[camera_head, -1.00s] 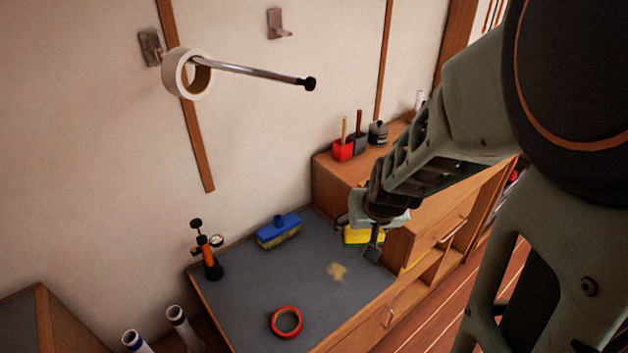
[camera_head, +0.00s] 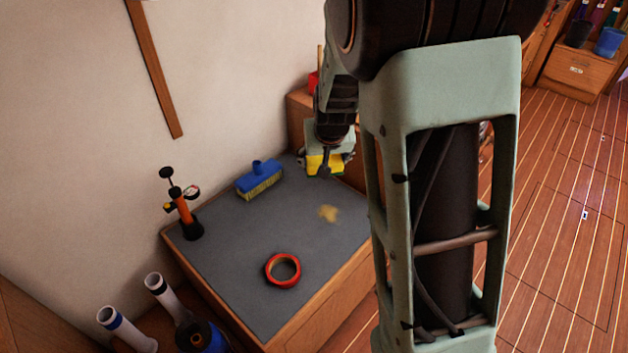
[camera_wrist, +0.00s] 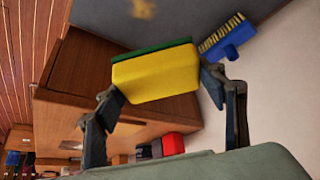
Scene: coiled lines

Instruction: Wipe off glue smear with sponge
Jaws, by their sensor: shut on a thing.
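A yellow sponge with a green scouring side (camera_head: 322,164) is held in my gripper (camera_head: 325,168), which is shut on it. In the wrist view the sponge (camera_wrist: 155,76) sits between the two fingers. My gripper holds it over the far right part of the grey bench top (camera_head: 225,250). The tan glue smear (camera_head: 329,213) lies on the bench top, nearer the camera than the sponge and apart from it. The smear also shows at the top of the wrist view (camera_wrist: 131,8).
A blue brush (camera_head: 260,180) lies at the back of the bench. A red tape ring (camera_head: 283,270) lies in front of the smear. An orange and black pump (camera_head: 182,205) stands at the left corner. A wooden drawer unit (camera_wrist: 75,85) stands beside the bench top.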

